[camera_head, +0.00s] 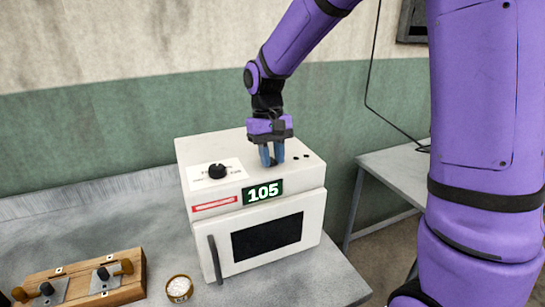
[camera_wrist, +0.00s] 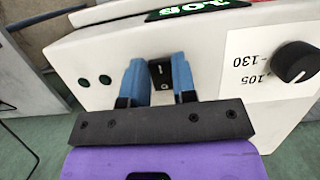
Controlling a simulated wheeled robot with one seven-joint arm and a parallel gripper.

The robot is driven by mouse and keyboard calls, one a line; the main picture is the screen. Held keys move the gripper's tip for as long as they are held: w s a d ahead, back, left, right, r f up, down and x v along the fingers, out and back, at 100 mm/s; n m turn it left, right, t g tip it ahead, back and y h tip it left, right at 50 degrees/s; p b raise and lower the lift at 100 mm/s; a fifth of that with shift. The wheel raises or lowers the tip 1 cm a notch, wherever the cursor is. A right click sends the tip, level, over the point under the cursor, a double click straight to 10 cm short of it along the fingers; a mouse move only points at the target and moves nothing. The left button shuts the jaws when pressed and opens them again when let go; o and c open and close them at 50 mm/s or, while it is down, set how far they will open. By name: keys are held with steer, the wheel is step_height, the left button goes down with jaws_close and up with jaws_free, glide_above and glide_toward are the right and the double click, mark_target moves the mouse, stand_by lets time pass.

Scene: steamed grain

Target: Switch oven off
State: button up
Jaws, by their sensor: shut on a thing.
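The white oven (camera_head: 258,240) stands on the grey table, with its door shut. Its green display (camera_head: 262,192) reads 105. My gripper (camera_head: 271,162) points down at the oven's top panel. In the wrist view, the black power switch (camera_wrist: 160,73), with small white marks, lies between the blue fingers of my gripper (camera_wrist: 159,66). The gripper is shut on the switch. In the head view the fingers hide the switch. I cannot tell which way the switch is set. A black round dial (camera_head: 217,171) sits on a white label at the left of the top.
A wooden board (camera_head: 125,291) with metal plates and knobs lies at the front left. A small round dish (camera_head: 179,288) with white contents stands near the oven. Two dark round buttons (camera_head: 301,156) are on the oven top, right of my gripper. Another table (camera_head: 395,175) stands at the right.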

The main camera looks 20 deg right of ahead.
stand_by(0.3)
steer(key=o, duration=0.9)
steer(key=v, duration=1.1)
steer(key=shift+f, duration=0.1)
steer(key=s+d+t, duration=0.2)
steer(key=s, duration=0.6)
steer(key=s+d+r+t, duration=0.1)
steer(key=s+d+t, duration=0.1)
steer(key=s, duration=0.6)
steer(key=s+d+r+t, duration=0.1)
steer(key=s+d+t, duration=0.2)
steer(key=s, duration=0.6)
steer(key=shift+r+t, duration=0.1)
steer(key=shift+t, duration=0.4)
